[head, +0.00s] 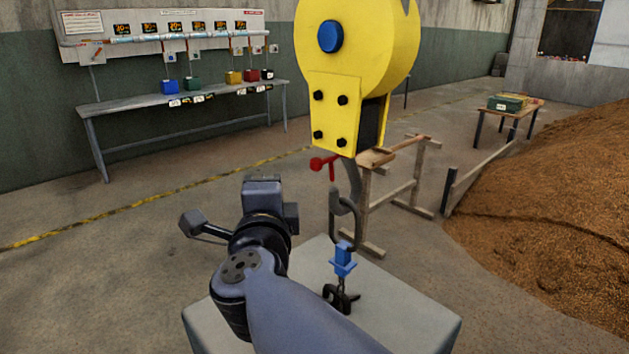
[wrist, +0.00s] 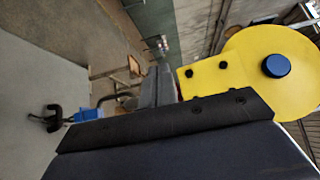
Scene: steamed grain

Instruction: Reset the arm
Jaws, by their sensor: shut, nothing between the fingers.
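My arm reaches in from the bottom of the head view, bent at a dark joint. My gripper (head: 263,184) points away from the head camera, above the far left part of a grey block. Its fingers, in the wrist view (wrist: 157,88), are together with nothing held. To its right hangs a yellow hoist block (head: 355,60) with a grey hook (head: 345,205). A blue fitting (head: 342,260) hangs below the hook, with a black shackle-like piece (head: 340,298) at the block's top. The gripper looks apart from the hook, though the depth gap is hard to judge.
The grey block (head: 400,310) stands under the hook. A bench (head: 180,105) with coloured boxes lines the left wall. A grain heap (head: 560,190) fills the right. Floor at left is clear.

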